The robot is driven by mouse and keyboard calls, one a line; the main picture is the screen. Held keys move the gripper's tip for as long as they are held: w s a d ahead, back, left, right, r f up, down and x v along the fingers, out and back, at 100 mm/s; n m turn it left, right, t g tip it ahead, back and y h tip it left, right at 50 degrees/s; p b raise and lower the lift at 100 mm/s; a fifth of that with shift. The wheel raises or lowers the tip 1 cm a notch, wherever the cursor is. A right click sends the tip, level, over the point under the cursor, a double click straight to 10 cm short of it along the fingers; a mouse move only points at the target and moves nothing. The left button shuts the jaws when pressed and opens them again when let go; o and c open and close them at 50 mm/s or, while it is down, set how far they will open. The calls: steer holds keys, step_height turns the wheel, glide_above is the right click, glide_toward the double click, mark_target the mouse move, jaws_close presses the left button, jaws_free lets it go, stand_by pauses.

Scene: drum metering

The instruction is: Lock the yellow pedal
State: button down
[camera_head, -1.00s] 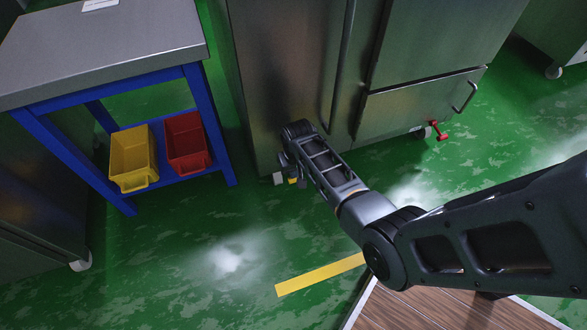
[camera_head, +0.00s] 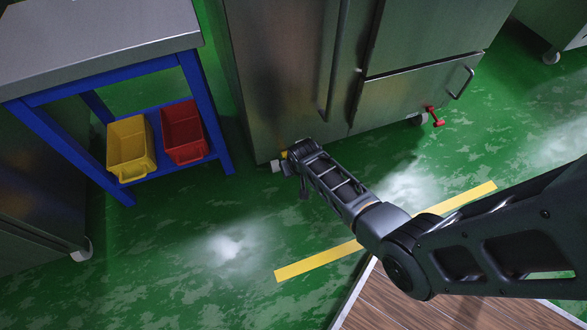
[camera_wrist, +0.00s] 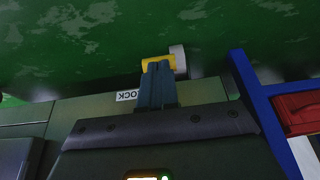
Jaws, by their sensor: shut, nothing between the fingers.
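The yellow pedal (camera_wrist: 154,63) sits on a castor (camera_wrist: 178,58) under the cabinet's near left corner. In the head view only a small bit of the yellow pedal (camera_head: 284,155) shows beside my wrist. My gripper (camera_wrist: 158,70) is shut and empty. Its fingertips overlap the pedal in the wrist view; I cannot tell whether they touch it. In the head view my gripper (camera_head: 289,167) is low at the cabinet corner, partly hidden by my wrist. An upside-down label ending in "OCK" (camera_wrist: 129,96) is on the cabinet, partly covered by the fingers.
The steel cabinet (camera_head: 285,75) stands behind my gripper. A red pedal (camera_head: 435,117) is at its right castor. A blue-framed table (camera_head: 205,110) at left holds a yellow bin (camera_head: 130,150) and a red bin (camera_head: 184,132). Green floor between is clear, with a yellow line (camera_head: 318,260).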

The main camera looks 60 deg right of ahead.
steer(key=shift+r, duration=0.15)
steer(key=shift+r+p, duration=0.7)
steer(key=shift+p, duration=0.1)
steer(key=s+p+v, duration=0.1)
steer(key=p+v, duration=0.7)
steer(key=v, duration=0.5)
steer(key=shift+s+a+p, duration=0.25)
steer(key=shift+a+p, duration=0.15)
steer(key=shift+a, duration=0.05)
steer(key=shift+f, duration=0.1)
